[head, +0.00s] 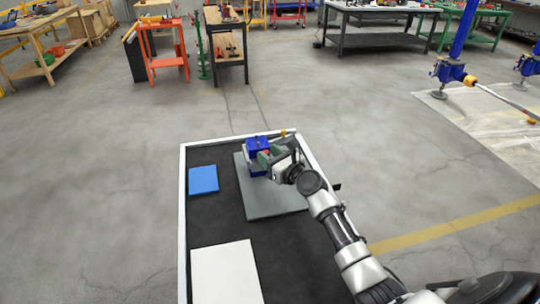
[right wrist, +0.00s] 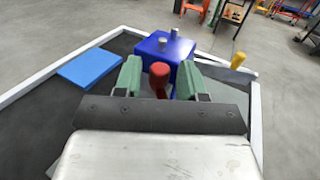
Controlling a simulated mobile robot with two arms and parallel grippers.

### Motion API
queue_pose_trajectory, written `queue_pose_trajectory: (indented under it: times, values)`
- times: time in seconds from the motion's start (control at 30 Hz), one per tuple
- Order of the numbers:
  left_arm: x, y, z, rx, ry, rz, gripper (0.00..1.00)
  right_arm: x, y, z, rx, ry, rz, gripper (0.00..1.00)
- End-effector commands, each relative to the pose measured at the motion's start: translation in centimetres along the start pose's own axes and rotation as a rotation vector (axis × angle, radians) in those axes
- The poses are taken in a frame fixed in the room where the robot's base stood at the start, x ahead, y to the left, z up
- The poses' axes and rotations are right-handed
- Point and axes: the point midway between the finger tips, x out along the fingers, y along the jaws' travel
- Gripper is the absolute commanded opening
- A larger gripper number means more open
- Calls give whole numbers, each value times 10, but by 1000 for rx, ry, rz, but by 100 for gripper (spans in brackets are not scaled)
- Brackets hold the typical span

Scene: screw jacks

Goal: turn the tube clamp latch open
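The tube clamp is a blue block (head: 257,143) on a grey plate at the far end of the black-topped table. In the right wrist view the blue block (right wrist: 168,48) has two metal studs on top. A red rounded lever (right wrist: 159,78), apparently the latch, stands on its near side. My right gripper (head: 270,157) is at the block. In the right wrist view its green fingers (right wrist: 161,77) are apart, one on each side of the red lever, with visible gaps. Whether the lever lies fully between the fingertips is unclear. My left gripper is not in view.
The grey plate (head: 260,204) has bare room on its near part. A blue pad (head: 203,180) and a white sheet (head: 227,272) lie to the left and front. A yellow-tipped knob (right wrist: 238,60) sticks out right of the block. A raised white rim (head: 183,222) borders the table.

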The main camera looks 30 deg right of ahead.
Motion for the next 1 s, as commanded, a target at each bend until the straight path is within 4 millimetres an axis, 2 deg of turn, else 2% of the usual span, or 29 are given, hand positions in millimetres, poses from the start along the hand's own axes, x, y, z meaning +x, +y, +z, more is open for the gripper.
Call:
queue_pose_trajectory:
  times: [0.03, 0.2, 0.27, 0.43, 0.77, 1.0]
  values:
    - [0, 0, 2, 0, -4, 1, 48, 0, 0, 0, 0, 0, 0, 33]
    - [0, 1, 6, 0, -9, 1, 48, 0, 0, 0, 0, 0, 0, 7]
    - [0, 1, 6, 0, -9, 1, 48, 0, 0, 0, 0, 0, 0, 0]
    - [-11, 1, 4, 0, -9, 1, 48, 0, 1, 4, 5, -2, -24, 0]
    - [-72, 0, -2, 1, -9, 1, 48, 2, 8, 9, 13, -2, -280, 0]
    - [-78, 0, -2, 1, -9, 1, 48, 2, 9, 2, 5, -3, -467, 0]
